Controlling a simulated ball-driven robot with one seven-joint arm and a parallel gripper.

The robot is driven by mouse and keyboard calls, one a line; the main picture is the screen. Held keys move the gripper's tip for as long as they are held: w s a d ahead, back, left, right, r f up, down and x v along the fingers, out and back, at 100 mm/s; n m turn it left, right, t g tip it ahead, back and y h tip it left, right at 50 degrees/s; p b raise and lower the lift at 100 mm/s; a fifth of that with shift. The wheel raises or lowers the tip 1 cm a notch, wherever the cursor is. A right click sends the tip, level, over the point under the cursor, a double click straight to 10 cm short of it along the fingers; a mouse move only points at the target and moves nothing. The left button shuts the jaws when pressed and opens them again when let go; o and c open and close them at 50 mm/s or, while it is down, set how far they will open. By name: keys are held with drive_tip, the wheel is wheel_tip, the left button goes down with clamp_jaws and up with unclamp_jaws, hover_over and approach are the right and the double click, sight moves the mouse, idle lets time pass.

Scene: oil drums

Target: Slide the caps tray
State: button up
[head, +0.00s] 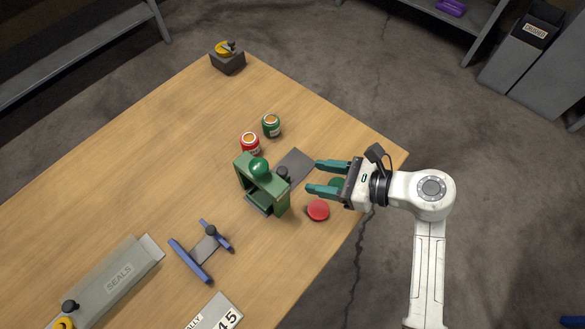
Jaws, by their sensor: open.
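No label reading caps shows, so I cannot tell for sure which thing is the caps tray. A green frame (262,187) with a round green knob on top stands mid-table, with a dark knob (282,173) at its right side. A flat grey plate (295,162) lies behind it. My gripper (313,177) is open and empty, its green fingers pointing left, just right of the plate and frame. A red disc (317,210) lies below the fingers. A green disc (337,184) is partly hidden between them.
A blue-railed piece (204,248) with a dark knob and a grey SEALS box (115,280) are at front left. A dark block (228,61) sits at the far corner. The left table (130,165) is clear.

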sight(286, 171)
drive_tip(key=x, duration=0.7)
drive_tip(key=shift+w+a+f+p, duration=0.15)
drive_tip(key=shift+a+p, duration=0.1)
drive_tip(key=shift+p, duration=0.15)
clamp_jaws()
